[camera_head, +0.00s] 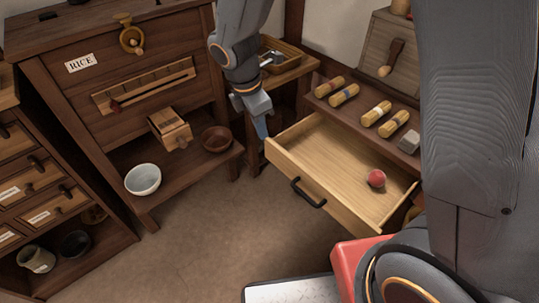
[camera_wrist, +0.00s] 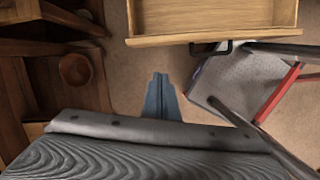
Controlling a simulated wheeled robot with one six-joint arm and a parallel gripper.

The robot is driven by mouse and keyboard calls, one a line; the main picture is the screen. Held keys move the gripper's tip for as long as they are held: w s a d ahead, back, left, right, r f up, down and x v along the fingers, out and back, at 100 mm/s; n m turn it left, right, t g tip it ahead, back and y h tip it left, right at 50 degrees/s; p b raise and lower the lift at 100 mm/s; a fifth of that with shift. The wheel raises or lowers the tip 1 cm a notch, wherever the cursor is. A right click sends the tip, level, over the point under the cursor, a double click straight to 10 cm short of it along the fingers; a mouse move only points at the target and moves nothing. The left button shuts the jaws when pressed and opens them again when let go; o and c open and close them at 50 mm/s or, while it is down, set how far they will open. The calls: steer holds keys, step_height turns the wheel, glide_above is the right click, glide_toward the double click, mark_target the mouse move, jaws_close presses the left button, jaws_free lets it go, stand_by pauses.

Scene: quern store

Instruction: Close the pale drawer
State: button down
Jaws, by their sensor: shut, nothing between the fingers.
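The pale drawer (camera_head: 335,168) is pulled well out of its dark wooden unit and has a dark bar handle (camera_head: 308,193) on its front. A red ball (camera_head: 376,178) lies inside it toward the right. The drawer (camera_wrist: 215,38) also shows at the top of the wrist view, with its handle (camera_wrist: 212,47) at the front edge. My gripper (camera_head: 262,134) is shut and empty, pointing down beside the drawer's left front corner. In the wrist view my gripper (camera_wrist: 158,80) is below the drawer front, with a gap between them.
Several tied rolls (camera_head: 376,113) and a grey block (camera_head: 409,142) lie on the shelf above the drawer.

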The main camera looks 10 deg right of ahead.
mark_target(270, 146)
steer(key=shift+w+d+f+n+b, duration=0.45)
steer(key=shift+w+f, duration=0.35)
steer(key=shift+f, duration=1.25)
steer(key=shift+w+d+f+n+b, duration=0.35)
steer(key=shift+w+d+f+n, duration=0.35)
steer(key=shift+f, duration=1.4)
steer(key=shift+w+d+f+n+b, duration=0.35)
steer(key=shift+w+f, duration=0.6)
steer(key=shift+f, duration=1.1)
